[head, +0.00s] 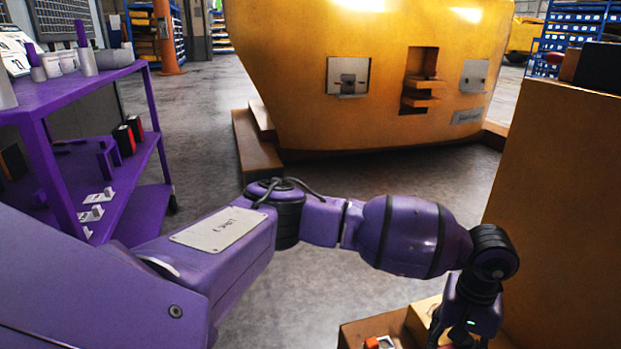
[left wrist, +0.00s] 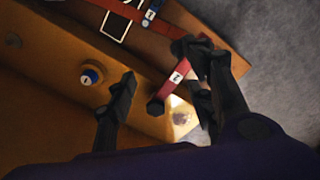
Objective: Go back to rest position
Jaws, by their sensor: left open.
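My left arm reaches in from the left in the head view, and its gripper (head: 463,328) points down at the lower right, partly cut off by the frame edge. In the left wrist view the left gripper (left wrist: 158,64) is open, its two dark fingers well apart. A red bar-like piece (left wrist: 178,76) with a white label and a dark end lies between and behind the fingers. I cannot tell whether the right finger touches it. My right gripper is not in view.
A brown-orange box or ledge (head: 385,325) lies below the gripper, beside a tall orange block (head: 560,180). A large yellow casting (head: 370,60) stands ahead. A purple shelf cart (head: 75,90) stands left. Grey floor (head: 200,120) is clear between cart and casting.

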